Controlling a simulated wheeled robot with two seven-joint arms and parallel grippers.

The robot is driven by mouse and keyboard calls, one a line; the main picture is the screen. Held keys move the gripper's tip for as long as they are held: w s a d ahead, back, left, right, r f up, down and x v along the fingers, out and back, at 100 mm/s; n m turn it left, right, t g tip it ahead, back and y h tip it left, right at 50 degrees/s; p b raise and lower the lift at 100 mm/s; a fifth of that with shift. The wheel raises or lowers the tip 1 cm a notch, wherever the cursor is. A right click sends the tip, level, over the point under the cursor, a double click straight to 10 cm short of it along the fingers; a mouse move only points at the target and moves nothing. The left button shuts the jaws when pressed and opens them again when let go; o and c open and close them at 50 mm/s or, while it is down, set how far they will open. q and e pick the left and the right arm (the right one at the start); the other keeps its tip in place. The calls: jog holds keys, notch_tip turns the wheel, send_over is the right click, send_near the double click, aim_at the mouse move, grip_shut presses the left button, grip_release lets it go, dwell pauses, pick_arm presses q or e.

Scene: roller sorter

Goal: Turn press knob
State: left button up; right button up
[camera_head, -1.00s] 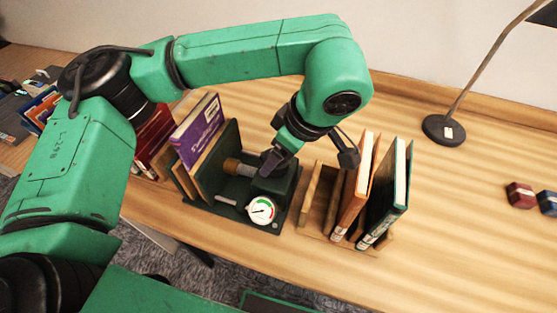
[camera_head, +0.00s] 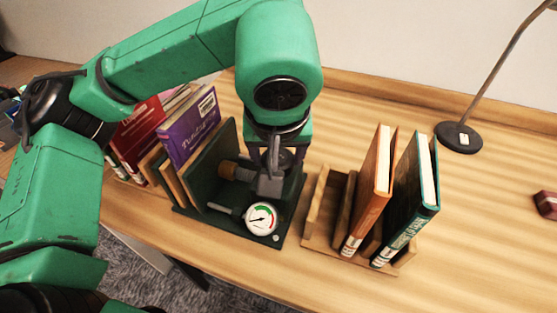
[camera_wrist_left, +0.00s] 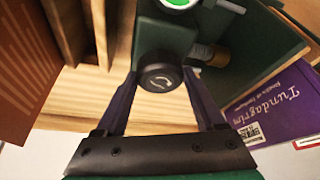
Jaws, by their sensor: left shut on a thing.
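The dark green press (camera_head: 262,237) stands on the desk, with a round white gauge (camera_head: 262,219) at its front. The purple book (camera_head: 188,132) stands upright at the press's left side. In the left wrist view the black round knob (camera_wrist_left: 160,74) with a white curved arrow sits on top of the press block. My left gripper (camera_head: 270,183) points down over that block. Its fingers (camera_wrist_left: 158,85) are on both sides of the knob, shut on it. My right gripper is in neither view.
A wooden rack (camera_head: 318,235) with an orange book (camera_head: 368,195) and a dark green book (camera_head: 410,205) stands close to the right of the press. A lamp base (camera_head: 458,138) is at the back right. Red books (camera_head: 140,135) stand left. The desk right of the rack is mostly clear.

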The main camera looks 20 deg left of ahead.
pick_arm(q)
jog(key=m+h+b, duration=0.1)
jog(key=m, duration=0.1)
jog(key=m+h+b, duration=0.1)
jog(key=m, duration=0.2)
jog(key=shift+a+f+m, duration=0.15)
jog(key=shift+f+m, duration=0.05)
jog(key=shift+m, duration=0.1)
jog(key=m+h+b, duration=0.1)
jog(key=m, duration=0.4)
jog(key=shift+a+r+g+h+b, duration=0.1)
jog(key=shift+r+g+h+b, duration=0.05)
jog(key=shift+g+h+b, duration=0.25)
jog(key=shift+m, duration=0.3)
jog(key=o, duration=1.3)
jog(key=shift+o, duration=0.2)
jog(key=shift+r, duration=0.1)
